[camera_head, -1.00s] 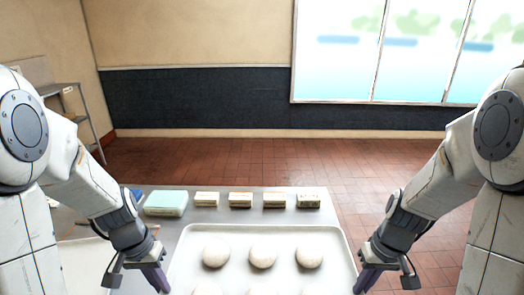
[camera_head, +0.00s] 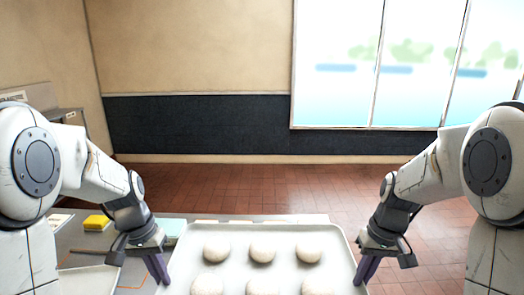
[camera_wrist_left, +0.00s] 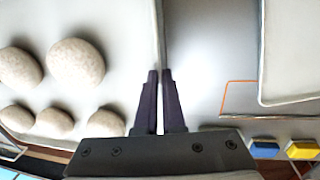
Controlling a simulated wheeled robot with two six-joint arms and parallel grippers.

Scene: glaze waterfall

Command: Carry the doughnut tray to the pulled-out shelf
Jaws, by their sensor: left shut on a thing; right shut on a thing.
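The doughnut tray (camera_head: 337,251) is a pale tray with several round white doughnuts (camera_head: 262,250) on it, low in the middle of the head view. My left gripper (camera_head: 160,272) is shut on the tray's left rim. In the left wrist view its dark fingers (camera_wrist_left: 158,88) pinch the tray's edge (camera_wrist_left: 120,25). My right gripper (camera_head: 367,272) is shut on the tray's right rim. The tray looks level and hides much of the table behind it. The pulled-out shelf cannot be made out for certain.
A grey rack (camera_head: 70,117) stands at far left. Open tiled floor (camera_head: 270,185) lies beyond.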

